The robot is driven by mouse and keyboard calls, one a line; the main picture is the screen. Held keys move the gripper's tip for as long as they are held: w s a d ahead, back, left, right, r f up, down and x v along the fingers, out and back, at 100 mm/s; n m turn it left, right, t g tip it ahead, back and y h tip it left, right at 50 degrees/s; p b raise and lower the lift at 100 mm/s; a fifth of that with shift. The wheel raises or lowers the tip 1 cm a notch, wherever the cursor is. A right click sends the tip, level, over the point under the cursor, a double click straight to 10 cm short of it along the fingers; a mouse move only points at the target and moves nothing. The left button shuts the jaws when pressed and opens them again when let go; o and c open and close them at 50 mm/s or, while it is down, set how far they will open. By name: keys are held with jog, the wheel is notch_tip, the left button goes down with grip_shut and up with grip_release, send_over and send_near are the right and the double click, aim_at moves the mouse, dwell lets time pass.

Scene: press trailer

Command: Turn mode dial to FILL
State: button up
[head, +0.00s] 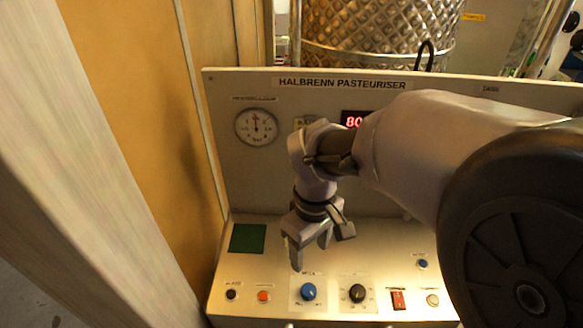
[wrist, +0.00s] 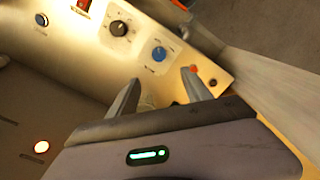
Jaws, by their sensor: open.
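A blue dial (head: 308,292) sits on a white plate on the sloped lower panel; it also shows in the wrist view (wrist: 159,54). A black dial (head: 357,293) is just right of it and also shows in the wrist view (wrist: 118,28). The print around both dials is too small to read, so I cannot tell which is the mode dial. My gripper (head: 314,252) is open and empty, above and behind the blue dial. In the wrist view its fingertips (wrist: 162,84) are spread apart, with the blue dial beyond them. They appear clear of both dials.
An orange button (head: 263,296) and a black button (head: 231,294) are left of the dials. A red switch (head: 398,299), a pale button (head: 432,300) and a blue button (head: 422,264) are to the right. A gauge (head: 256,126) is on the upright panel. A wall closes the left side.

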aim_at(309, 289)
jog(key=f+b, duration=0.2)
jog(key=f, duration=0.6)
jog(key=f+b, duration=0.3)
jog(key=f, duration=0.5)
jog(key=shift+d+b, duration=0.2)
jog(key=shift+b, duration=0.1)
jog(key=shift+s, duration=0.1)
jog(key=shift+r, duration=0.1)
grip_shut()
